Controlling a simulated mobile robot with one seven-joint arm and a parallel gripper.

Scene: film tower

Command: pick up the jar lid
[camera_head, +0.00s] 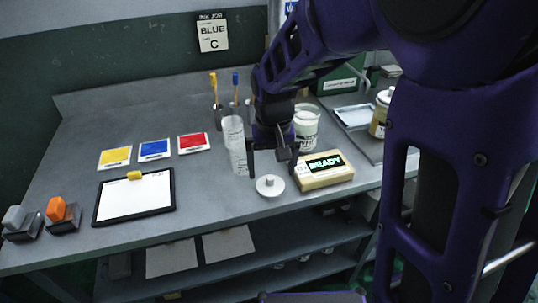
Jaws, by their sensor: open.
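The jar lid (269,186) is a pale round disc with a small raised knob. It lies on the grey table near its front edge, left of the cream box with the READY display. My gripper (273,169) points down just above and behind the lid, with its dark fingers spread apart. It looks empty. The exact gap between fingertips and lid is hard to tell. A glass jar with pale contents (306,127) stands behind the display box, right of my gripper.
Clear stacked cups (236,146) stand close to the left of my gripper. The READY box (324,171) is close on the right. A clipboard (134,198) and yellow, blue and red cards (154,150) lie further left. A yellow-labelled jar (381,114) stands on the right.

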